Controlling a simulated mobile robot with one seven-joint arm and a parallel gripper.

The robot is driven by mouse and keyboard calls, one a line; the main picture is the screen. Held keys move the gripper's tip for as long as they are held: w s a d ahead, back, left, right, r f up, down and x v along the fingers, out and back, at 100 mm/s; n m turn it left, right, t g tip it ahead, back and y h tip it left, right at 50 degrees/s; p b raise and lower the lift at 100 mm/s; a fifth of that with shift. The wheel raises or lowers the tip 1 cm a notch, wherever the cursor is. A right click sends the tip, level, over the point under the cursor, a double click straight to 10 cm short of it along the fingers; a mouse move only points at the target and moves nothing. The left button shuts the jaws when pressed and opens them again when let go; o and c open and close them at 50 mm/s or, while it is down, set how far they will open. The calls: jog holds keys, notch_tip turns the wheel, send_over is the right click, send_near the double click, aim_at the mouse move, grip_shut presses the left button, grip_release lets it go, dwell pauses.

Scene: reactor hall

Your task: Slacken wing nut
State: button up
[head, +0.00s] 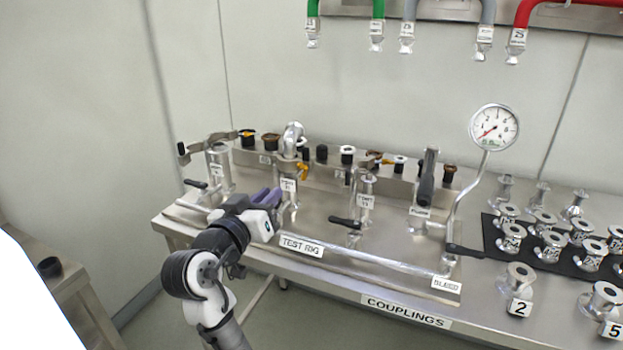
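My gripper (270,199) reaches in from the lower left over the test rig (330,245). Its purple-grey fingertips are beside the middle-left upright port (288,185), which has a bent silver elbow (292,138) on top. Whether the fingers touch the port, and whether they are open or shut, cannot be told. A small yellow-orange part (302,171) sticks out at the right of this port below the elbow; it may be a wing nut, but it is too small to be sure. Anything directly behind the fingers is hidden.
A left port (219,168) carries an open-looking clamp. Another port (362,205) has a black lever. A pressure gauge (494,127) stands on a thin pipe. A black mat (488,238) with several couplings lies at right. Hoses hang above. Bare steel lies in front.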

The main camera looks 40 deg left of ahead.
aim_at(298, 166)
jog(key=p+x, duration=0.3)
jog(key=x, duration=1)
jog(key=shift+w+p, duration=0.25)
jog(key=shift+p, duration=0.05)
grip_shut()
